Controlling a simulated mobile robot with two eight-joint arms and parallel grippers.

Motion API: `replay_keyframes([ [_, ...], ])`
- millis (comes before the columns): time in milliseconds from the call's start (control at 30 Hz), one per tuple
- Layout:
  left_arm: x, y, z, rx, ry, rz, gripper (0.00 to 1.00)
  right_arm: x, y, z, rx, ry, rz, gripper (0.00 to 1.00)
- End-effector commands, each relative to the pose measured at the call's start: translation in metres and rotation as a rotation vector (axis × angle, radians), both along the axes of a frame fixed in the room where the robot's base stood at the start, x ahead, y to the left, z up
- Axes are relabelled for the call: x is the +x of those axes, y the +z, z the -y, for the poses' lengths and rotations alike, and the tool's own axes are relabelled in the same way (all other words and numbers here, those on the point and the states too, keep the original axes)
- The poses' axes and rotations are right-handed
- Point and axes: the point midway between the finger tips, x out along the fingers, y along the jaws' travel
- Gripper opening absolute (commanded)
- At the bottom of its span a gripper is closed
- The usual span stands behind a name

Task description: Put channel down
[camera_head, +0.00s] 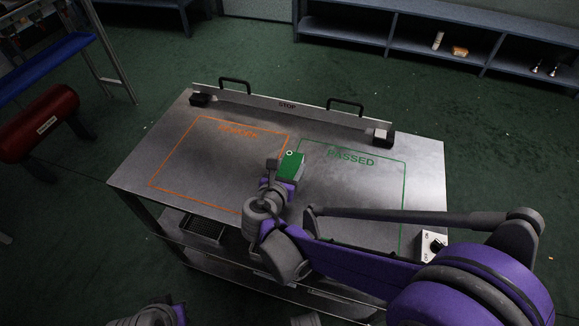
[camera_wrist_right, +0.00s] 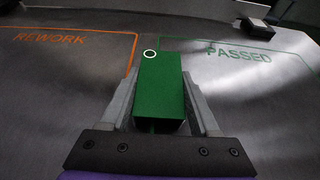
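A green block (camera_head: 291,165) with a white ring mark at its far end is between the fingers of my right gripper (camera_head: 286,174). In the right wrist view the green block (camera_wrist_right: 160,88) fills the gap, with one finger (camera_wrist_right: 121,102) along each side. The block is over the steel table, near the line between the orange REWORK outline (camera_head: 160,166) and the green PASSED outline (camera_head: 404,200). I cannot tell whether it touches the tabletop. No other piece shows that I can name as the channel. My left gripper is not in view.
A bar marked STOP (camera_head: 287,106) with two black handles runs along the table's (camera_head: 135,170) back edge, with dark blocks at its ends. A dial box (camera_head: 431,244) sits at the front right corner. Both outlined areas look bare. A dark tray (camera_head: 204,229) is below the tabletop.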

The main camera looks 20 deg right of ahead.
Motion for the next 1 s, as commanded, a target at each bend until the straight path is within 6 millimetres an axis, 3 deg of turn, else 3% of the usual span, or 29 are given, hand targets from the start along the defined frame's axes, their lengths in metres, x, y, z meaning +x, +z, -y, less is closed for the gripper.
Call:
replay_keyframes([
  [33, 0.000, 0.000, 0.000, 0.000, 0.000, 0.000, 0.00, 0.000, -0.001, 0.000, 0.001, 0.000, -0.001, 0.71],
  [167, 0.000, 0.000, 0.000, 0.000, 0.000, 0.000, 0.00, 0.000, 0.000, 0.000, 0.001, 0.000, 0.000, 0.92],
  [533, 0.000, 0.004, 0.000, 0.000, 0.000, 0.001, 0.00, -0.002, 0.005, -0.002, 0.001, 0.001, -0.001, 0.92],
  [1000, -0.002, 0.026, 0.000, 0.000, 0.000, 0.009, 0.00, -0.072, 0.040, -0.050, 0.001, 0.005, 0.000, 0.92],
])
